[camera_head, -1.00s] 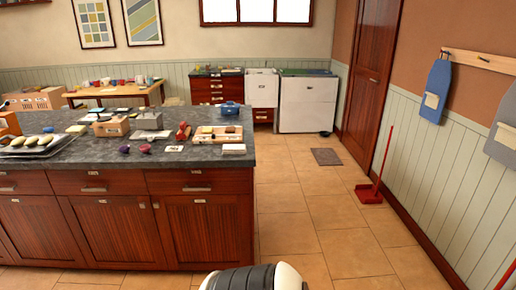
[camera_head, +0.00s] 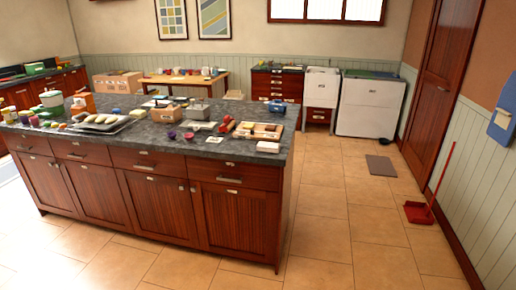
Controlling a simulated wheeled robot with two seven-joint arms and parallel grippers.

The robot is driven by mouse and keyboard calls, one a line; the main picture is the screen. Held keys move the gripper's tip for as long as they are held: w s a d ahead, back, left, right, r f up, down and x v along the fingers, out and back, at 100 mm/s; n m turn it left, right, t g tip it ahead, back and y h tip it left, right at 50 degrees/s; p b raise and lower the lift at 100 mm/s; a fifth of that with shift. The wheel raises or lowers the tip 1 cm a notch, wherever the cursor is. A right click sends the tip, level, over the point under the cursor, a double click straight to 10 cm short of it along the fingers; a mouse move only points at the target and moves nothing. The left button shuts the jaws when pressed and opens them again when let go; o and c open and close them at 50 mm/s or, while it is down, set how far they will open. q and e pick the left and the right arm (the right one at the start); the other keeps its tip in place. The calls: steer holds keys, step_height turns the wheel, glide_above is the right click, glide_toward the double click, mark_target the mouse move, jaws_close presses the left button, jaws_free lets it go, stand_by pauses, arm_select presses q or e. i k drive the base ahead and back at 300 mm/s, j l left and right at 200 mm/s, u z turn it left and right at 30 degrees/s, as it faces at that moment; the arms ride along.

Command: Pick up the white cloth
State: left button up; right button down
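A small white folded-looking item (camera_head: 268,147) lies near the front right corner of the dark stone island top (camera_head: 240,153); it may be the white cloth, but it is too small to be sure. A flat white piece (camera_head: 214,140) lies to its left, and a pale grey-white item (camera_head: 200,126) lies a little farther back. Neither of my grippers is in view.
The wooden-fronted island (camera_head: 150,200) fills the left and middle. A wooden tray (camera_head: 258,131), a blue container (camera_head: 277,106) and a wooden box (camera_head: 166,114) stand on it. A red dustpan (camera_head: 418,212) stands by the right wall.

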mark_target(263, 147)
steer(key=z, duration=0.15)
steer(key=i+l+u, duration=0.15)
steer(key=i, duration=0.25)
steer(key=i+l+u, duration=0.1)
steer(key=i+l, duration=0.2)
steer(key=i, duration=0.1)
